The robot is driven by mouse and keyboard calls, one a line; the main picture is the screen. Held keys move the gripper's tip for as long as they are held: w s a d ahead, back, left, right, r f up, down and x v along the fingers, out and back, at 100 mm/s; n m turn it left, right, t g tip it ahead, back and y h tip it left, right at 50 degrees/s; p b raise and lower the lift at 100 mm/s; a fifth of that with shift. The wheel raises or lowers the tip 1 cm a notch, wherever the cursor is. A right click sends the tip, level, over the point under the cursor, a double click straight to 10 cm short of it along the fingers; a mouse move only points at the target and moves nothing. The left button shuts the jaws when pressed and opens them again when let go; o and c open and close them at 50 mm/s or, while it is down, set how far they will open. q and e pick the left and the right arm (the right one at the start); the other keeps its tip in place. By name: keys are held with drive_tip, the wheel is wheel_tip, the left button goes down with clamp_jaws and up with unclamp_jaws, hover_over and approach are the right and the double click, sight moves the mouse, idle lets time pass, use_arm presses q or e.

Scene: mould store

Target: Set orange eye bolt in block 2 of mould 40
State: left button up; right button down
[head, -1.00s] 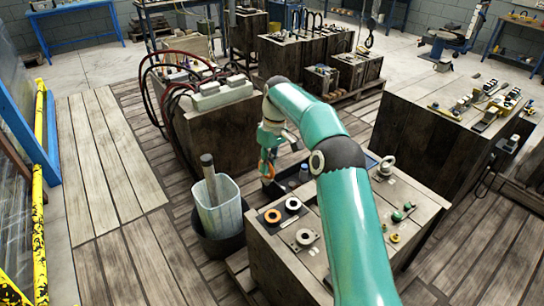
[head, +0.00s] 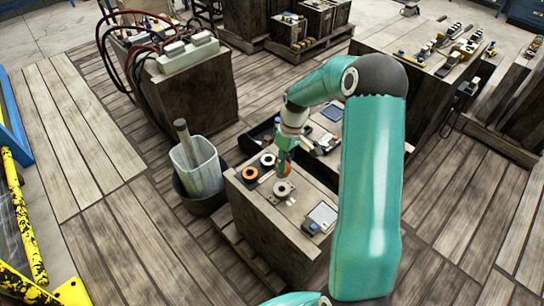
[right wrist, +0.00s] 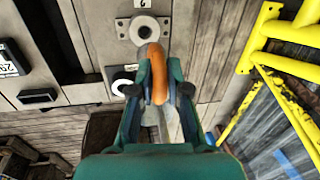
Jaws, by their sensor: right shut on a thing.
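My right gripper (head: 286,160) is shut on the orange eye bolt (head: 284,169) and holds it over the near wooden block (head: 262,211). In the right wrist view the eye bolt's orange ring (right wrist: 154,70) stands between the fingers (right wrist: 160,90). A pale round fitting (head: 284,190) with a centre hole lies on the block, close to the eye bolt. My left gripper is out of view.
A pale bin in a dark tub (head: 198,166) stands at left. Yellow railing (right wrist: 285,45) shows in the wrist view.

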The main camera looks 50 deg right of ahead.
sight(284, 177)
drive_tip(key=shift+f+b, duration=1.6)
drive_tip(key=shift+f, duration=0.85)
drive_tip(key=shift+r, duration=0.1)
drive_tip(key=shift+d+f+b, duration=0.1)
drive_tip(key=shift+f+b, duration=0.45)
drive_tip(key=shift+f, duration=0.1)
drive_tip(key=shift+f+b, duration=0.3)
drive_tip(key=shift+f+b, duration=0.4)
drive_tip(key=shift+f, duration=0.15)
idle(0.5)
drive_tip(key=shift+r, duration=0.1)
drive_tip(key=c, duration=1.1)
unclamp_jaws()
drive_tip(key=shift+o, duration=0.2)
